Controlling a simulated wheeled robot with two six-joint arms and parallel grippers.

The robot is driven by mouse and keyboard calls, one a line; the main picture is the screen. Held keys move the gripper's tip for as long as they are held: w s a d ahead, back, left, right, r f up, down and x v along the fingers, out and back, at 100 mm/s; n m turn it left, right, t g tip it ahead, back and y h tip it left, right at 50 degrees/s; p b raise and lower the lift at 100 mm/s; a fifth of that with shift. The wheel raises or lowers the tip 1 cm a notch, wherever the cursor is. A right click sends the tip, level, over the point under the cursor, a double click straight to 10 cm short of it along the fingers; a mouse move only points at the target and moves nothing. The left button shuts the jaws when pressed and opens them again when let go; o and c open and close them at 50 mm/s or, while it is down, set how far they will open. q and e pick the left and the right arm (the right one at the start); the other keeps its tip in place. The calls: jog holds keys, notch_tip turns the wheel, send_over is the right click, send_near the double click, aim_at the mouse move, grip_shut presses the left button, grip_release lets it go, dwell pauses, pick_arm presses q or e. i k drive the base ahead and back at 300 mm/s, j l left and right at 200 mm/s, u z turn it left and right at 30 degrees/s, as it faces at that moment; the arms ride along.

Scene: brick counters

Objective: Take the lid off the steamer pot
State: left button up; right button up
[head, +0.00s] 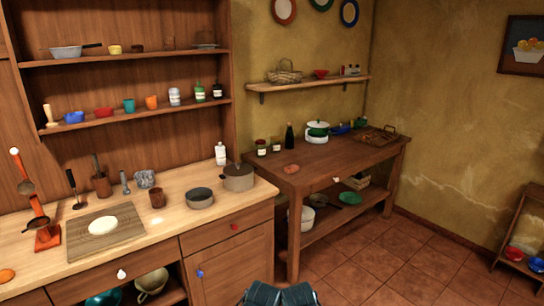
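A white two-tier pot, which looks like the steamer pot (316,138), stands upright on the dark wooden table near the wall corner. Neither of my grippers can be made out in the head view. Only dark parts of my own body show at the bottom edge, well away from the pot.
The dark table (325,160) also bears a dark bottle (289,136), jars, a blue pan (340,130) and a wooden tray (375,137). A grey-brown lidded pot (238,178) stands on the left counter. The tiled floor (400,262) is clear in front of the table.

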aim_at(238, 170)
jog(key=i+u, duration=0.2)
jog(key=i, duration=0.25)
jog(key=i+l+u, duration=0.2)
jog(key=i, duration=0.25)
jog(key=i+l+u, duration=0.2)
jog(key=i, duration=0.25)
jog(key=i+l+u, duration=0.2)
jog(key=i, duration=0.25)
jog(key=l, duration=0.05)
